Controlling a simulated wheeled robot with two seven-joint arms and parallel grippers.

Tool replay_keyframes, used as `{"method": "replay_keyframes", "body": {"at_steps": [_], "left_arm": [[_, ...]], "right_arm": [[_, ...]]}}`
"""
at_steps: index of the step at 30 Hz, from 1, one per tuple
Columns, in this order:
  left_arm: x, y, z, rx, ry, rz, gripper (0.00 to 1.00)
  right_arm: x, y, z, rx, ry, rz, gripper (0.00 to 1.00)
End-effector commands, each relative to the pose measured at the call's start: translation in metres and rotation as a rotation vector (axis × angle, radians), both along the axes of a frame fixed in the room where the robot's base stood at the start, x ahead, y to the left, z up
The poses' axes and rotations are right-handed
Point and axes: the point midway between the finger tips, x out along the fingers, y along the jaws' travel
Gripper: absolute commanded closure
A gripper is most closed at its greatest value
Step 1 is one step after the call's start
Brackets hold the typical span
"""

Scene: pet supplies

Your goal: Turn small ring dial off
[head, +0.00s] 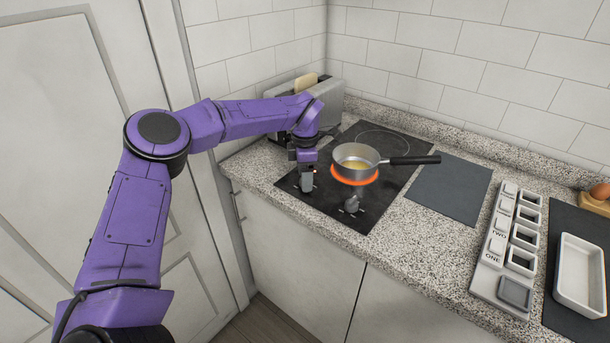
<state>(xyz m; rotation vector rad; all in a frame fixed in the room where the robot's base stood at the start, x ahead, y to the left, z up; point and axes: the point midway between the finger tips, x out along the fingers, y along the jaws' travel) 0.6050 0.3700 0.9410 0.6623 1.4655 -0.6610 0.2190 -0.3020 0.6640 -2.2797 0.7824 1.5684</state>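The black hob (330,205) is set into the granite counter. One ring (355,180) glows orange under a steel saucepan (357,155) with yellowish contents. Another ring (383,141), behind the pan, is outlined and unlit. Two grey dials stand along the front of the hob: a left dial (307,183) and a right dial (352,204). I cannot tell which belongs to the small ring. My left gripper (306,168) points down directly over the left dial, at or very near its top. Its fingers are too small and dark to tell their opening or contact. My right gripper is not in view.
The pan's black handle (415,160) points right over a dark mat (450,184). A toaster (325,97) with bread stands behind my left arm. At right are a white block board (505,245) and a white tray (580,275). The counter's front strip is clear.

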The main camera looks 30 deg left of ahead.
Motion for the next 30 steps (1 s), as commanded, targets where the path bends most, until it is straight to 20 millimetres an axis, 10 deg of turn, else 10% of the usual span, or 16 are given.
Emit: {"method": "replay_keyframes", "body": {"at_steps": [8,19,30], "left_arm": [[0.001,0.0,0.013,0.001,-0.002,-0.001,0.38],[0.0,0.0,0.094,0.001,-0.001,0.001,0.38],[0.0,0.0,0.105,0.0,0.001,0.0,0.38]], "right_arm": [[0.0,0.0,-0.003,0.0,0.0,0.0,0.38],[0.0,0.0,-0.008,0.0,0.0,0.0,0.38],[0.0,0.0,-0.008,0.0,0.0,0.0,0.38]]}}
